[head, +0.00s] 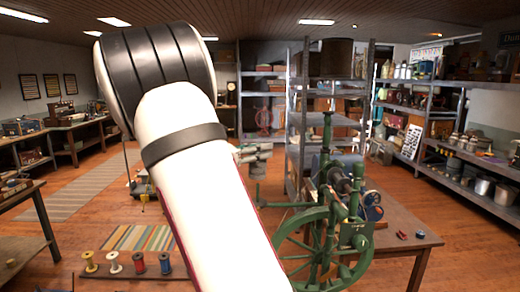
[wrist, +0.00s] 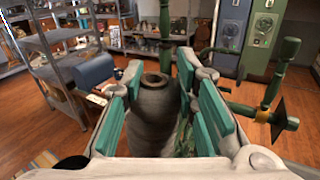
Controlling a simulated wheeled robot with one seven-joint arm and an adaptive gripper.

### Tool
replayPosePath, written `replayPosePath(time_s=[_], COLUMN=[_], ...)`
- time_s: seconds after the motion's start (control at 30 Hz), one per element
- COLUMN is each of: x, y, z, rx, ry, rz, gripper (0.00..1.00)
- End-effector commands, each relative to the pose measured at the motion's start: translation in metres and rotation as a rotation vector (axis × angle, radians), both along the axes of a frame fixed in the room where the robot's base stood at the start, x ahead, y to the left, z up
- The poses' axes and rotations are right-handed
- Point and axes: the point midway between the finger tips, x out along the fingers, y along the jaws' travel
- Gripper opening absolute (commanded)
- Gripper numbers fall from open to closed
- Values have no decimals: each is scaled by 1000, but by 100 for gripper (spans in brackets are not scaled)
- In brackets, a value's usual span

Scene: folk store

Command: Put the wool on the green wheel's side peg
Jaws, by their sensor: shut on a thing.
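In the wrist view, my gripper (wrist: 158,72) has its teal pads on both sides of a grey, rounded roll with a hole in its top, which looks like the wool (wrist: 153,112). It is held upright. The green wheel (head: 322,240) stands at the centre right in the head view, with a spoked wheel and upright posts. A short green bar (head: 280,204) sticks out to its left; I cannot tell if it is the side peg. In the wrist view, green parts of the wheel (wrist: 272,90) show right of my gripper. My arm hides much of the head view's middle.
A wooden table (head: 405,236) stands behind the wheel. Coloured thread spools (head: 138,262) stand in a row at lower left, near a striped rug (head: 140,237). Metal shelves (head: 460,150) line the right. Wooden floor is open at left.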

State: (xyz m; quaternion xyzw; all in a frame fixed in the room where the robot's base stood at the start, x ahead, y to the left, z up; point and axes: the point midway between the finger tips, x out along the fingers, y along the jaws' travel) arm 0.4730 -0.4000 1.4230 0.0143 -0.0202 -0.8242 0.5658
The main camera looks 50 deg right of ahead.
Motion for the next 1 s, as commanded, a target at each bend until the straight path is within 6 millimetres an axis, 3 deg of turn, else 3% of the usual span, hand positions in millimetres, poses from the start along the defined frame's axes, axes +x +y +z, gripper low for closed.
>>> replayPosePath(time_s=[0.77,1.0], x=[0,0], y=[0,0], z=[-18,-11], rx=[0,1], ry=[1,1], rz=[0,1], gripper=[8,8])
